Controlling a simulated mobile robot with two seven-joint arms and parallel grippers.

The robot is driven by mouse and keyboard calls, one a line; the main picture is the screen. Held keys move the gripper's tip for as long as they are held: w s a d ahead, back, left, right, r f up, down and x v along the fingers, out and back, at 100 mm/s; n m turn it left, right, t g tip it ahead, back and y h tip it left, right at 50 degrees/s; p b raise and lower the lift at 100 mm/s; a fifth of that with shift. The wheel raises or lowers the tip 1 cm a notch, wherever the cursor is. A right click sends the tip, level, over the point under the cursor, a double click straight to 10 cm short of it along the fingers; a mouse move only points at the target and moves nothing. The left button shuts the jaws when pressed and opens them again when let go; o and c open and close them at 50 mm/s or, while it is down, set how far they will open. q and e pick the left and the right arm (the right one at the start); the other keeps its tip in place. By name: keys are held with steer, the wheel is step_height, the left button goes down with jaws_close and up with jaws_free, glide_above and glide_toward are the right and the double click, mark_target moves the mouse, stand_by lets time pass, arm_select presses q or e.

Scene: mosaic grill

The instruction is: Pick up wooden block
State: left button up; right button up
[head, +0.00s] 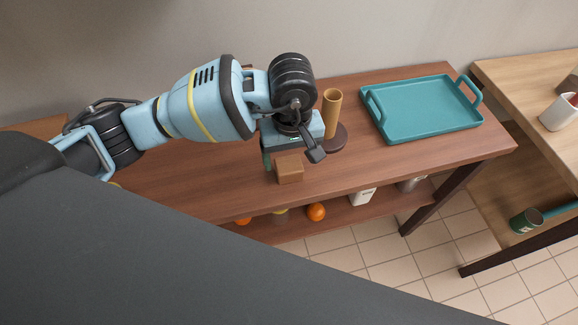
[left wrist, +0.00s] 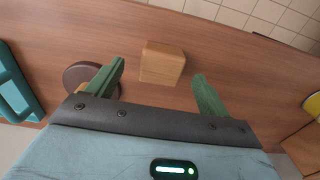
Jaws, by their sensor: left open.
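The wooden block (head: 289,168) is a small brown box on the wooden table, just below my left gripper in the head view. In the left wrist view the block (left wrist: 162,62) lies ahead of the fingertips, roughly midway between them. My left gripper (head: 280,160) is open, with green fingers; it also shows in the left wrist view (left wrist: 160,75). Nothing is between its fingers at their bases. My right gripper is not in view.
A wooden cylinder (head: 331,112) stands on a dark round base (head: 333,140) close beside the gripper. A teal tray (head: 420,108) lies to the right on the table. Oranges (head: 316,212) and a white container (head: 362,197) are on the lower shelf.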

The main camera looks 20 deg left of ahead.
mark_target(289, 164)
arm_select(q)
steer(key=shift+a+f, duration=0.1)
steer(key=shift+f, duration=0.4)
steer(key=f, duration=0.4)
steer(key=shift+w+a, duration=0.15)
steer(key=shift+a, duration=0.05)
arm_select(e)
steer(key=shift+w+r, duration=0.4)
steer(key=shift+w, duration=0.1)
arm_select(q)
steer(key=c, duration=1.1)
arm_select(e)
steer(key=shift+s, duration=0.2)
arm_select(q)
steer(key=shift+r, duration=0.1)
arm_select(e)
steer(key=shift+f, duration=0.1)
